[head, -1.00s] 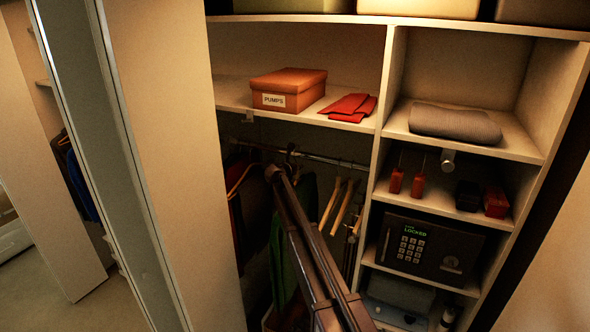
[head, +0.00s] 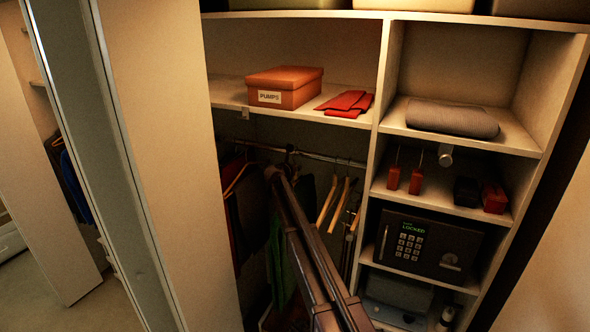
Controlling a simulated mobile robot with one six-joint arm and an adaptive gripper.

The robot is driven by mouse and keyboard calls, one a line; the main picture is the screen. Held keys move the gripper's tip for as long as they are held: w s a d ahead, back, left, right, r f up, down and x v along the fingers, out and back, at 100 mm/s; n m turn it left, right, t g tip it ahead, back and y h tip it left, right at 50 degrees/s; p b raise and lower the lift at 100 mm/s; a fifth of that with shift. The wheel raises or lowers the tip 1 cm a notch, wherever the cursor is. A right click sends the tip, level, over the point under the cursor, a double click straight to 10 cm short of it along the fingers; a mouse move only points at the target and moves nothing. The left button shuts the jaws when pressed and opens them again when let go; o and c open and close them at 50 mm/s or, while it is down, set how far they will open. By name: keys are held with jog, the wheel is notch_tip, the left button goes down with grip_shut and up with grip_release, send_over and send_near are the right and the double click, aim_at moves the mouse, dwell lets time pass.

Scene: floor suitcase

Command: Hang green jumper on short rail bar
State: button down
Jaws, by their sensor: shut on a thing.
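The green jumper (head: 279,262) hangs in the dark space under the rail, partly hidden behind my arm. The short rail bar (head: 318,156) runs below the left shelf to the upright divider. My gripper (head: 288,163) is at the far end of my arm, close to the bar, and is shut on the jumper's hanger; the fingers are dark and small. The hanger's hook is hard to make out, so I cannot tell whether it rests on the bar.
Dark and red garments (head: 240,205) hang left of the jumper. Empty wooden hangers (head: 333,203) hang to the right, near the divider. Above is a shelf (head: 225,93) with an orange shoebox (head: 285,88) and red cloth (head: 345,103). A safe (head: 420,243) sits at right.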

jog(key=shift+f+b, duration=0.3)
dwell(0.6)
jog(key=shift+c, duration=2.4)
grip_release()
jog(key=shift+r, duration=0.25)
jog(key=shift+r+p, duration=0.2)
jog(key=shift+p, duration=0.25)
jog(key=r, duration=0.1)
jog(key=p, duration=0.1)
jog(key=s+r+p, duration=0.1)
jog(key=shift+a+r, duration=0.25)
jog(key=shift+r, duration=0.05)
jog(key=s+a, duration=0.7)
jog(key=s, duration=0.5)
jog(key=s+a, duration=0.6)
jog(key=s, duration=0.7)
jog(key=shift+s+a, duration=0.2)
jog(key=shift+a, duration=0.15)
